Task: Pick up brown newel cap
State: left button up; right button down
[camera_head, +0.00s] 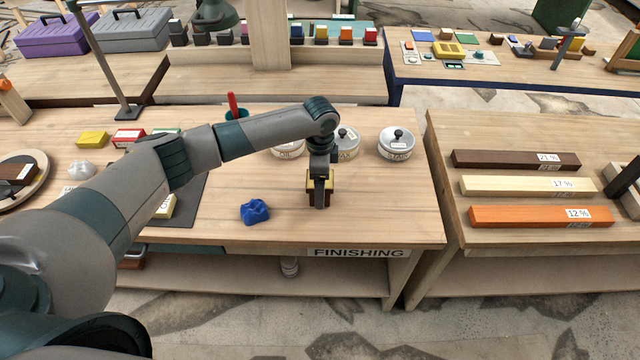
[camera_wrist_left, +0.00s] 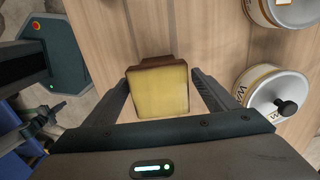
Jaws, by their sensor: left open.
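A small brown block with a yellowish face, which I take to be the brown newel cap (camera_head: 312,199), stands on the finishing bench right of the blue cloth. In the left wrist view the cap (camera_wrist_left: 158,92) shows its yellowish face, with a brown edge beyond it. My left gripper (camera_head: 320,187) points down over it and partly hides it in the head view. In the left wrist view the two fingers are apart, one on each side of the cap, with visible gaps. I cannot tell their exact height against it. My right gripper is not in view.
The finishing bench (camera_head: 384,228) also holds a crumpled blue cloth (camera_head: 254,211) left of the cap and round labelled tins behind it, one at the right (camera_head: 397,144). A bench to the right carries coloured bars (camera_head: 541,216). The bench's front right surface is clear.

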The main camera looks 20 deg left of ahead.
pick_arm(q)
jog(key=shift+f, duration=0.9)
jog(key=c, duration=1.3)
jog(key=shift+r, duration=0.15)
jog(key=shift+w+r+b, duration=0.1)
jog(key=shift+r+b, duration=0.25)
jog(key=shift+r, duration=0.25)
notch_tip(320, 180, up, 2)
jog(key=shift+r+b, duration=0.25)
jog(key=shift+b, duration=0.4)
jog(key=d+r+b, duration=0.1)
jog(key=d+r, duration=0.1)
jog(key=d, duration=0.2)
jog(key=s+d+r+b, duration=0.1)
jog(key=d+r, duration=0.1)
jog(key=d, duration=0.1)
jog(key=d+r+b, duration=0.1)
jog(key=d+r, duration=0.2)
jog(key=d, duration=0.1)
jog(key=shift+s+d+b, duration=0.15)
jog(key=shift+d+b, duration=0.15)
jog(key=shift+b, duration=0.05)
